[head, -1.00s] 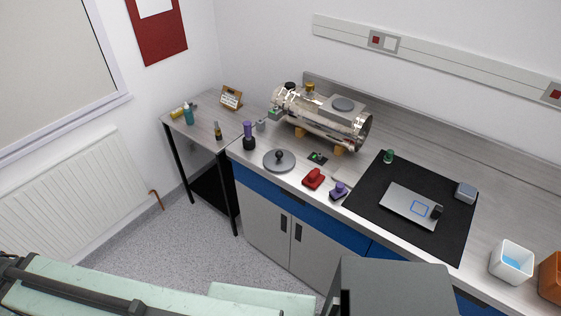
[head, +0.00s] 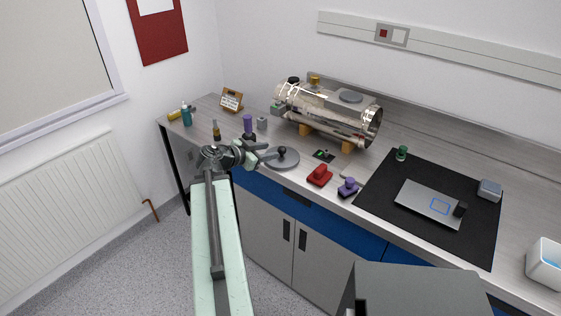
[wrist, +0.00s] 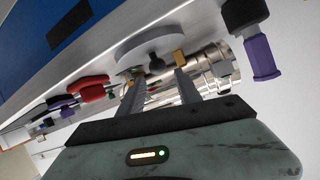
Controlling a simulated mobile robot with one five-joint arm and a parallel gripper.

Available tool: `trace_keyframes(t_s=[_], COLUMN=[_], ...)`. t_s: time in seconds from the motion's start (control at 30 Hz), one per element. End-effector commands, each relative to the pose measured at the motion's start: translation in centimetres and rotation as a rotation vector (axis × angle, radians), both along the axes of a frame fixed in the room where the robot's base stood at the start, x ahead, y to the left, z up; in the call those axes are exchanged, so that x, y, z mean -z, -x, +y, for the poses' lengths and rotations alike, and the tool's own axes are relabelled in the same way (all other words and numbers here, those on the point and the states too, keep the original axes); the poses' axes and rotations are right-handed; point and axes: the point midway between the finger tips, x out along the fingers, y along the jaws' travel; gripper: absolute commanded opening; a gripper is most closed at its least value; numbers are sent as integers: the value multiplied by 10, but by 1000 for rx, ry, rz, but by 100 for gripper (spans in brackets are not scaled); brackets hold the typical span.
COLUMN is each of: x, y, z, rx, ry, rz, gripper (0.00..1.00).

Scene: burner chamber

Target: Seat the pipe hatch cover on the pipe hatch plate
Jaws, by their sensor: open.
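The pipe hatch cover, a grey disc with a black knob (head: 285,158), lies flat on the counter near its front edge. In the wrist view the cover (wrist: 140,44) is ahead of my gripper, its knob just beyond and between the fingertips. My gripper (head: 267,156) is open and empty, close to the left side of the cover; its two fingers (wrist: 158,76) are spread apart in the wrist view. A flat grey round piece (head: 350,96) on top of the shiny metal pipe chamber (head: 318,108) seems to be the pipe hatch plate.
A purple-and-black item (head: 248,126) stands left of the cover. A red item (head: 319,175) and a purple one (head: 348,188) lie to its right, near the edge. A black mat (head: 385,205) holds a laptop-like panel (head: 428,203).

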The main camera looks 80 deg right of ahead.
Motion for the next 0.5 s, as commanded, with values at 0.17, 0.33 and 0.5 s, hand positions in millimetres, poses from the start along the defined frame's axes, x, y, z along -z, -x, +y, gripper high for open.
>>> trace_keyframes(t_s=[0.17,0.33,0.5], x=[11,12,26], y=[10,14,27], z=[-16,-20,-36], rx=[0,-2,-1], ry=[-1,-3,-3], rz=[-1,-1,-1], gripper=[41,41,41])
